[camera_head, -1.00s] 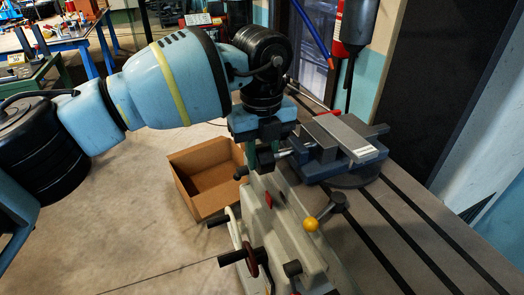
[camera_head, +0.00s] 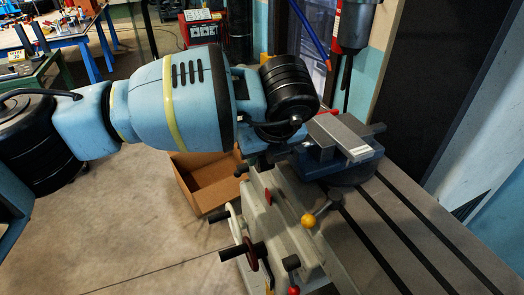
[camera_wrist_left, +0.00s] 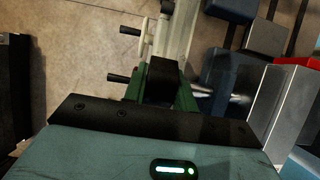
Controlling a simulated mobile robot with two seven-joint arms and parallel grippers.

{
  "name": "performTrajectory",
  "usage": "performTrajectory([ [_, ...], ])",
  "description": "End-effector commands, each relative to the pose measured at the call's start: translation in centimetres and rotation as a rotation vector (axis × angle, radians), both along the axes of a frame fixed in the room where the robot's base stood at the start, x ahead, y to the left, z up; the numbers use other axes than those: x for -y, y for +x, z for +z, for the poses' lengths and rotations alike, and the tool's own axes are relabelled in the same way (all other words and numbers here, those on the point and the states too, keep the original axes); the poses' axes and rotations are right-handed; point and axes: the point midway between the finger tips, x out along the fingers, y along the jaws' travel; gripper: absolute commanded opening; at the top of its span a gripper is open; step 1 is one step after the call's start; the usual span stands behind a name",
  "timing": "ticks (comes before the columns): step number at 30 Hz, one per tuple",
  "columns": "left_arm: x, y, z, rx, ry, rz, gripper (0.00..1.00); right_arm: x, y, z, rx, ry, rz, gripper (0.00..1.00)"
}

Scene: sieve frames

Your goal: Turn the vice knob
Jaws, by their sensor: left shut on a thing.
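The blue and grey vice (camera_head: 345,142) is fixed on the slotted machine table. Its top jaws are grey metal. In the wrist view the vice's blue body (camera_wrist_left: 228,85) and bare metal spindle (camera_wrist_left: 232,98) lie to the right of my gripper. My left gripper (camera_wrist_left: 164,85) is at the spindle's outer end, shut on the vice knob. The knob itself is mostly hidden by the finger. In the head view my left wrist covers the fingers and the knob. My right gripper is not in view.
The slotted table (camera_head: 440,235) runs to the lower right. Below the vice are a yellow-balled lever (camera_head: 308,221) and a handwheel (camera_head: 249,252). An open cardboard box (camera_head: 207,183) stands on the floor behind. A dark panel and wall are at the right.

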Motion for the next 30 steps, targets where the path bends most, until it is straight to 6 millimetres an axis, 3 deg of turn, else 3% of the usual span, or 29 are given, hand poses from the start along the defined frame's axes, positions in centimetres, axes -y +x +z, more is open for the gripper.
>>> performTrajectory([
  [10,0.06,-0.12,-0.16,0.132,0.056,0.000,0.04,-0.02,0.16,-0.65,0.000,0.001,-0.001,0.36],
  [25,0.04,-0.11,-0.08,0.153,0.065,0.002,0.04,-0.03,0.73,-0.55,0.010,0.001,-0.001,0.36],
  [26,0.03,-0.12,-0.08,0.152,0.064,0.002,0.28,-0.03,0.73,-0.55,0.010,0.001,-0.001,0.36],
  [30,0.04,-0.12,-0.07,0.152,0.063,0.001,0.47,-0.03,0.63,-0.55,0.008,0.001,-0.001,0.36],
])
